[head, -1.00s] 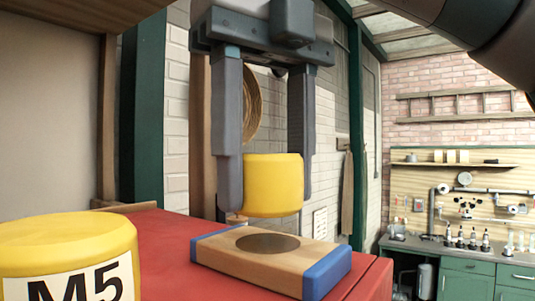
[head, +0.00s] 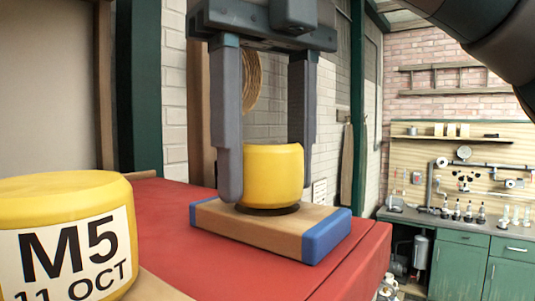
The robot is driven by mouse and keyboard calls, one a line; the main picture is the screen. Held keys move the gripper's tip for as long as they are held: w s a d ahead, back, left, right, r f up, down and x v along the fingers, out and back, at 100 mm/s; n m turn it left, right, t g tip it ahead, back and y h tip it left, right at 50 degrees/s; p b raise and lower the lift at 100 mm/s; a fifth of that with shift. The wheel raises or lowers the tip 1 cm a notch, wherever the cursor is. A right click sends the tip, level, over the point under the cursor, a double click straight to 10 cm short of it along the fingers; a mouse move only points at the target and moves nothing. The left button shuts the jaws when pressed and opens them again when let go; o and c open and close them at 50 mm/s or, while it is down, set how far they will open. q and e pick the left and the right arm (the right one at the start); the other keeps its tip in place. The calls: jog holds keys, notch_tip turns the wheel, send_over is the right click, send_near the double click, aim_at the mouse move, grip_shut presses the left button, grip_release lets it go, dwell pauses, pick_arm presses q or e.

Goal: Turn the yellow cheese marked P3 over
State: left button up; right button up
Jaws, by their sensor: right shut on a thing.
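A plain yellow cheese (head: 272,176) is between the fingers of my right gripper (head: 266,178), which is shut on it. No label shows on the side facing me, so I cannot read P3 on it. The cheese is upright over the dark round spot (head: 268,210) of a wooden block with blue ends (head: 262,226). Its underside is at or just above that spot; I cannot tell if it touches. My left gripper is not in view.
Another yellow cheese (head: 65,235), labelled M5 11 OCT, stands close at the front left. The red top (head: 160,205) is clear between it and the block. The red top's edge is close to the block's right. A green-fronted bench (head: 460,260) stands far right.

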jog(key=shift+f+b, duration=0.3)
jog(key=shift+f, duration=0.05)
dwell(0.4)
jog(key=o, duration=1.2)
jog(key=shift+r, duration=0.15)
jog(key=shift+r+p, duration=0.3)
jog(key=shift+r, duration=3.35)
